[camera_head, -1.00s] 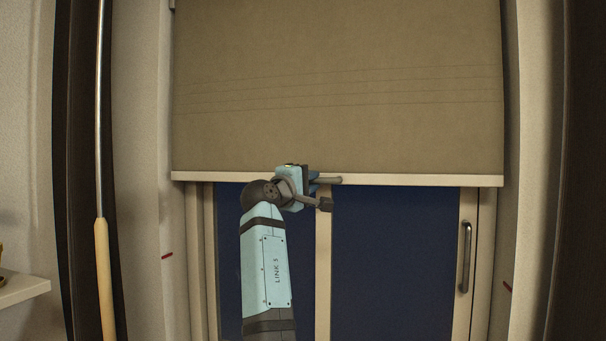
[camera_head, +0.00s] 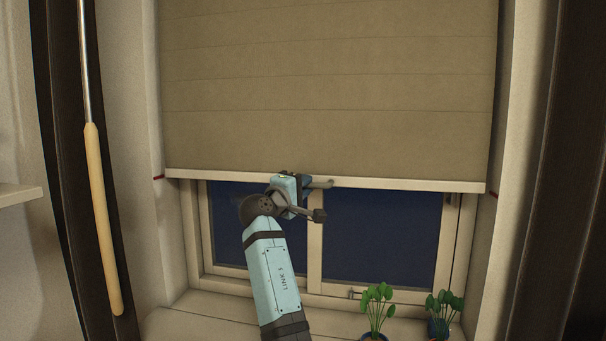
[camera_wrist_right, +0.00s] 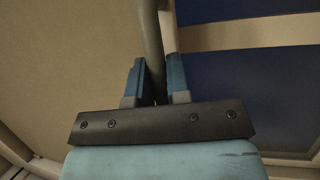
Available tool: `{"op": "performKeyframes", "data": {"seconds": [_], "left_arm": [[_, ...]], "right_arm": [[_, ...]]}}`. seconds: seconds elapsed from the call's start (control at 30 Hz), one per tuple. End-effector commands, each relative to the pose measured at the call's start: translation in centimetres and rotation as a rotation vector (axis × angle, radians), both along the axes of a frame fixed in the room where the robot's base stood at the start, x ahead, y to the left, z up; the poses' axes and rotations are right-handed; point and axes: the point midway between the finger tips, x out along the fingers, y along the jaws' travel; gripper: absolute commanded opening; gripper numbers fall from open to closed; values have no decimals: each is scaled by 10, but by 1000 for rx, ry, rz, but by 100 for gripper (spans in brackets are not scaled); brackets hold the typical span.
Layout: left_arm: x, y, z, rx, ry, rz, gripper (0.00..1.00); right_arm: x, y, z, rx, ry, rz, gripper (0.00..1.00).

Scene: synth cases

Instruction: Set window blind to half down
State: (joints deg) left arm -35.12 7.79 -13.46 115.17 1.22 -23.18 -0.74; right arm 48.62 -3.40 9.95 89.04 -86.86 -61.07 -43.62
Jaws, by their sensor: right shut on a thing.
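The tan window blind (camera_head: 330,90) hangs over the upper part of the window, with a pale bottom bar (camera_head: 410,185) across it. Red marks show on the left side wall (camera_head: 158,177) and right side wall (camera_head: 495,195), about level with the bar's ends. My right gripper (camera_head: 306,185) is at the bar, left of its middle, shut on the blind's handle (camera_head: 322,184). In the right wrist view, the handle (camera_wrist_right: 151,40) runs between the two blue fingers (camera_wrist_right: 155,85). My left gripper is out of view.
Dark window panes (camera_head: 380,235) show below the bar. Two potted plants, one left (camera_head: 377,305) and one right (camera_head: 443,308), stand on the sill (camera_head: 210,318). A pole with a wooden grip (camera_head: 102,220) hangs at the left, near a pale shelf (camera_head: 18,195).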

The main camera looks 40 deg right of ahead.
Motion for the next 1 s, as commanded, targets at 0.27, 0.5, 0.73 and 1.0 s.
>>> {"op": "performKeyframes", "data": {"seconds": [0.27, 0.5, 0.73, 1.0], "left_arm": [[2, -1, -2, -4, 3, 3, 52], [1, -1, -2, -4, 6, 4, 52], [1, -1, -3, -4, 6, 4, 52], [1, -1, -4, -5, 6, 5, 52]], "right_arm": [[0, 0, -11, 1, 0, 0, 0], [0, 0, -11, 1, 0, -1, 0], [0, 0, -10, 1, 0, 0, 41], [-1, 5, -12, 1, 0, 1, 41]]}}
